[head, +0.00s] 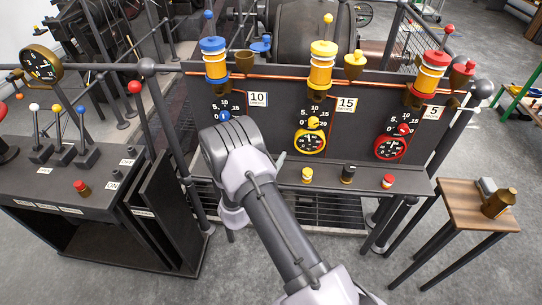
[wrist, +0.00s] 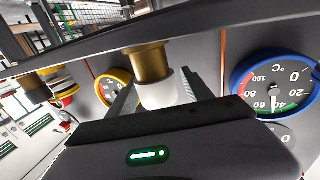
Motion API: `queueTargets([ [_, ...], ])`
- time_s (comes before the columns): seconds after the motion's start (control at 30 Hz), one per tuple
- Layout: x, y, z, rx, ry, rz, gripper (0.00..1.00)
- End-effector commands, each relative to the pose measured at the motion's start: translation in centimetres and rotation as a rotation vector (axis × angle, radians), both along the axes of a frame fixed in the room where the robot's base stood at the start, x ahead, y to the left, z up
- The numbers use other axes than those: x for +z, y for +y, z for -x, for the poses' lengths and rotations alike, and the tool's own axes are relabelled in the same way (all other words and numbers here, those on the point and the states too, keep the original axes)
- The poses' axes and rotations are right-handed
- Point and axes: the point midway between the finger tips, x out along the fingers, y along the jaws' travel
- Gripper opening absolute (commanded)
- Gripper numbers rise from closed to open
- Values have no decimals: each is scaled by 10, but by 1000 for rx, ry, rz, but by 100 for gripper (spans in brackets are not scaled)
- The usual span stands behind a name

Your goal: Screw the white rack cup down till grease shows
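The white rack cup (wrist: 160,92) shows in the wrist view, which looks upside down. Its white cap sits on a brass base (wrist: 150,62) that meets the dark rack ledge. My gripper (wrist: 158,95) has one finger on each side of the white cap, and both seem to touch it. I see no grease around the cap or base. In the head view my arm hides the white cup and the gripper's fingertips.
A yellow cup (head: 307,174), a black cup (head: 347,173) and a red cup (head: 388,181) stand along the same ledge. Gauges and coloured oilers are on the panel (head: 270,108) behind. A lever console (head: 60,180) stands left, and a small wooden table (head: 462,205) stands right.

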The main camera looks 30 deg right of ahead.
Motion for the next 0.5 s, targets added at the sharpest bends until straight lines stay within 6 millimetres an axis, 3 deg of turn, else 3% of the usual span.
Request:
queueTargets([
  [0.03, 0, 0, 0, 0, 0, 0, 51],
  [0.3, 0, 0, 0, -1, 0, 0, 0],
  [0.5, -7, -1, 2, -127, -7, 1, 0],
])
